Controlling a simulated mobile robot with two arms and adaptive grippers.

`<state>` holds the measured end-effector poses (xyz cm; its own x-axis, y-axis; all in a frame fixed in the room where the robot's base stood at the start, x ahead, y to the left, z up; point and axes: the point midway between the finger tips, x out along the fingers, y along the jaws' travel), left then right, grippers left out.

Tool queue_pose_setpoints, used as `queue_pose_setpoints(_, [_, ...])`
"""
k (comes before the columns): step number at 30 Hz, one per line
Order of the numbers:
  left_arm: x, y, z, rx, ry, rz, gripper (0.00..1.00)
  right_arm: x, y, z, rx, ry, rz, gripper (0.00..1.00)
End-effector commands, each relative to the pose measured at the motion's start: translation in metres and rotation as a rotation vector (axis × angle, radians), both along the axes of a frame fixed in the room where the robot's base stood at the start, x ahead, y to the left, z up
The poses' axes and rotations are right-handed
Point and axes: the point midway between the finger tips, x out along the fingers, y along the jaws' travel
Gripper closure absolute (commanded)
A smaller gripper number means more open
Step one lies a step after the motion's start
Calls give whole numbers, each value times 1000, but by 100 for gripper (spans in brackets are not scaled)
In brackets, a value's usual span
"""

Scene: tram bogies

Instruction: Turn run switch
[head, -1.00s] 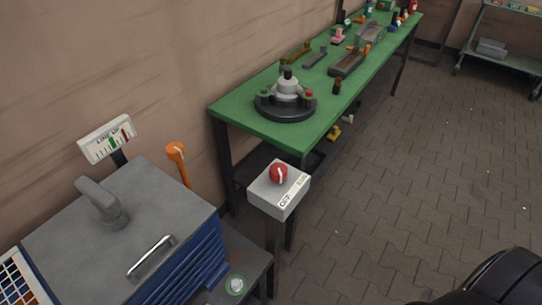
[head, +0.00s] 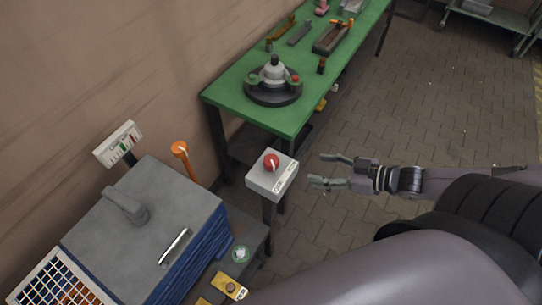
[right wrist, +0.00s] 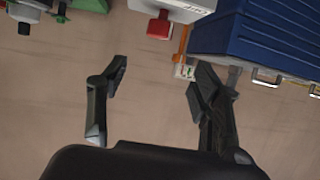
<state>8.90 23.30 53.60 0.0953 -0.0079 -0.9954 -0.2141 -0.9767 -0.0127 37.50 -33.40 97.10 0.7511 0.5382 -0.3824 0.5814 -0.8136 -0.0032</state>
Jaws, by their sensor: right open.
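The run switch is a red round knob (head: 271,162) with a pale bar on it, set on top of a light grey box (head: 270,182) on a post. In the head view my right gripper (head: 321,170) is open and empty, a short way to the right of the box and apart from it, its fingers pointing at it. In the right wrist view the red knob (right wrist: 159,27) and white box (right wrist: 185,8) show beyond the two spread fingers (right wrist: 155,85), near the top. My left gripper is not in view.
A green bench (head: 293,112) with a round black fixture (head: 273,92) stands behind the box. A blue-sided machine with a grey lid (head: 155,218) stands at left, beside an orange lever (head: 181,150) and a gauge (head: 118,143).

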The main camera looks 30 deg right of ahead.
Motion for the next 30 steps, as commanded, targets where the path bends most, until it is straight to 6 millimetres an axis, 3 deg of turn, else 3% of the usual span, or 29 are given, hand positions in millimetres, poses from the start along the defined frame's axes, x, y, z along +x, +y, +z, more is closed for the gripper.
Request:
queue_pose_setpoints(16, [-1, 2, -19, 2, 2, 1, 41, 46, 30, -23, -2, -6, -1, 41])
queue_pose_setpoints(30, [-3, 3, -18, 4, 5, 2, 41, 90, 63, -45, -3, -4, -1, 41])
